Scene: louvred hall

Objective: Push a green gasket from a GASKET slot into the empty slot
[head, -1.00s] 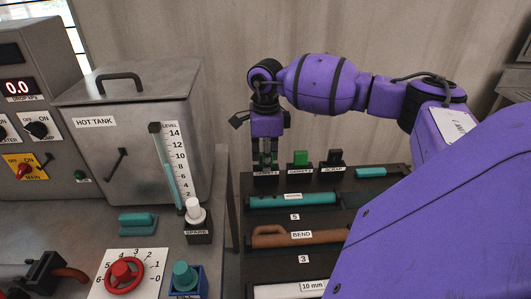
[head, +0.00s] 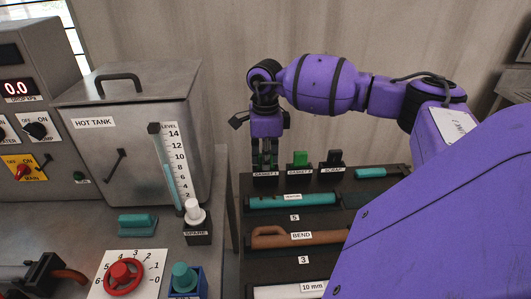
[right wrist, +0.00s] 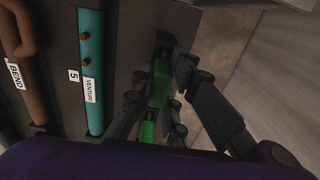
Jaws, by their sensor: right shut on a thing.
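My right gripper (head: 265,153) reaches down onto the leftmost block, labelled GASKET 1, at the back of the dark rack. It is shut on a green gasket (right wrist: 148,126), partly hidden by the fingers. A second green gasket (head: 300,158) stands to its right in a block labelled GASKET 2; it also shows in the right wrist view (right wrist: 160,86). I cannot make out an empty slot. My left gripper is not in view.
The rack holds a teal VENTURI pipe (head: 293,199) and a brown BEND pipe (head: 298,238) in front of the gaskets. On the left bench stand the hot tank (head: 130,135), a white-topped SPARE holder (head: 195,222) and a red dial (head: 122,274). A curtain hangs behind the rack.

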